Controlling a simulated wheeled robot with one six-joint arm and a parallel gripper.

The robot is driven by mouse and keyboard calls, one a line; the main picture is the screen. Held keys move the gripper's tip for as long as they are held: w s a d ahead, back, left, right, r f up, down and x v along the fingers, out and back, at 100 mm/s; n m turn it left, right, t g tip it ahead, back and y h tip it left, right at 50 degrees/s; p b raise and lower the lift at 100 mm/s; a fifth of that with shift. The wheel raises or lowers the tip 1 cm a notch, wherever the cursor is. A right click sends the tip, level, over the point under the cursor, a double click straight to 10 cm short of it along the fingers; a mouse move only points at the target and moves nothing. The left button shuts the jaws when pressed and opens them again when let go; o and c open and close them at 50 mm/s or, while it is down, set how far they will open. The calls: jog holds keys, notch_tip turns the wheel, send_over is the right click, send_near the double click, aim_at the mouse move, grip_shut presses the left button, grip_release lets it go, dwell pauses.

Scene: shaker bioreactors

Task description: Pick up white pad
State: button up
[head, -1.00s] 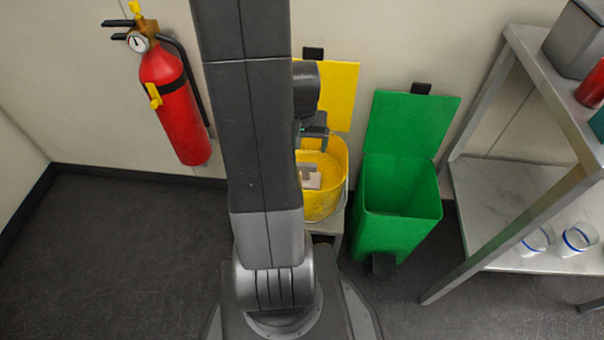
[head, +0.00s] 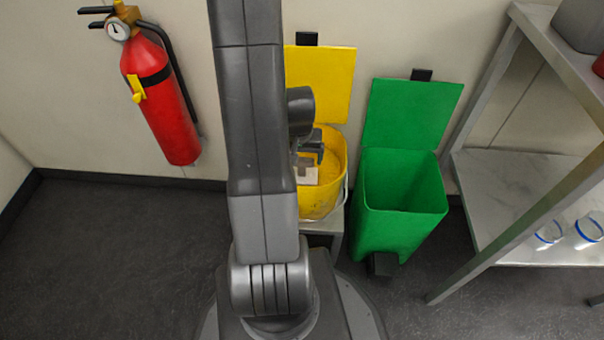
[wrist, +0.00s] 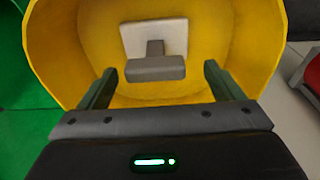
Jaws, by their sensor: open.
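The white pad (wrist: 153,37) lies inside the yellow bucket (wrist: 80,50), with a grey block-like handle (wrist: 155,69) standing out from it towards my gripper. In the head view the pad (head: 308,176) shows in part inside the bucket (head: 325,203), partly hidden by my arm and gripper. My gripper (wrist: 157,82) is open at the bucket's mouth. Its two fingers stand on either side of the handle in the wrist view, with a gap on both sides. Nothing is between the fingers that I can see touching them.
A green bin (head: 403,205) with its lid up stands right of the bucket. A yellow lid (head: 325,85) is behind the bucket. A metal shelf (head: 520,185) holding clear containers with blue rims (head: 588,232) is at the right. A red fire extinguisher (head: 165,105) hangs on the left wall.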

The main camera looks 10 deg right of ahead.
aim_at(302, 165)
jog(key=f, duration=0.1)
jog(key=f+b, duration=0.1)
jog(key=f, duration=0.1)
jog(key=f+b, duration=0.1)
jog(key=shift+w+d+f, duration=0.35)
jog(key=shift+d+f, duration=0.05)
jog(key=shift+c, duration=0.5)
jog(key=c, duration=1.1)
jog(key=shift+r, duration=0.2)
notch_tip(302, 165, up, 10)
jog(key=p, duration=0.4)
jog(key=shift+f, duration=0.1)
